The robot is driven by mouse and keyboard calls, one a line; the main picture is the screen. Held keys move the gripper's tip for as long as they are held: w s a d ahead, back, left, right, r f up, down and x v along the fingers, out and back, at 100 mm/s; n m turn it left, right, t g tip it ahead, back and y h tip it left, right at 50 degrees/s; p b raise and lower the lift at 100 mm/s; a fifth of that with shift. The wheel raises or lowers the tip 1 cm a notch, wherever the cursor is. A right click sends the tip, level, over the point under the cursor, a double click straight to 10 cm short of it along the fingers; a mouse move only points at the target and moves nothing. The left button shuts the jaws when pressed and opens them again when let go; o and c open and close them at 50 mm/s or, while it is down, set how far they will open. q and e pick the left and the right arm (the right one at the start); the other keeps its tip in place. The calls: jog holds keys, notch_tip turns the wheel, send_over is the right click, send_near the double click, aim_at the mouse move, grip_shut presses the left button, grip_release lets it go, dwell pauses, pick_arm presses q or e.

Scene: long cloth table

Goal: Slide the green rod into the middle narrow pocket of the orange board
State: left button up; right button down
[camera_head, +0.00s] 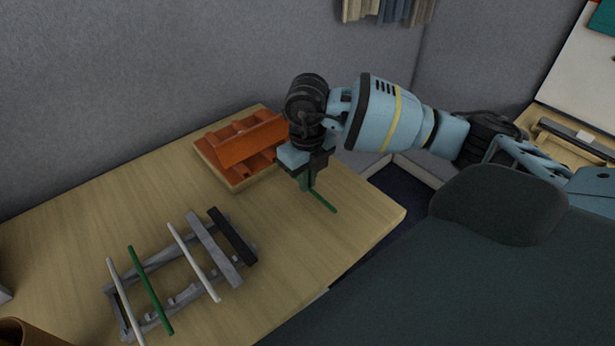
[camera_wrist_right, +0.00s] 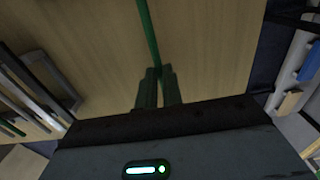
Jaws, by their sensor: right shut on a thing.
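My right gripper (camera_head: 307,184) is shut on a green rod (camera_head: 324,202) above the wooden table. The rod's free end sticks out toward the lower right in the head view. In the right wrist view the rod (camera_wrist_right: 149,35) runs up from between the right gripper's fingertips (camera_wrist_right: 159,72). My left gripper is not in view.
A grey rack (camera_head: 184,297) at the lower left carries white rods (camera_head: 194,262) and another green rod (camera_head: 151,289). A black bar (camera_head: 232,236) lies at its right end. The table (camera_head: 300,245) is clear between rack and gripper; its right edge is close to the gripper.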

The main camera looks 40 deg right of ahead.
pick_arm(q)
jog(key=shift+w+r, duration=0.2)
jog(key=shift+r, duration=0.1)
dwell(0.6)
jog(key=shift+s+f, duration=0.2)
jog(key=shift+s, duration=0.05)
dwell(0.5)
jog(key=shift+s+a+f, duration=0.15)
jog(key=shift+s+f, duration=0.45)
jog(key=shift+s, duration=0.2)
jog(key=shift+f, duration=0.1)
pick_arm(e)
jog(key=shift+w, duration=0.1)
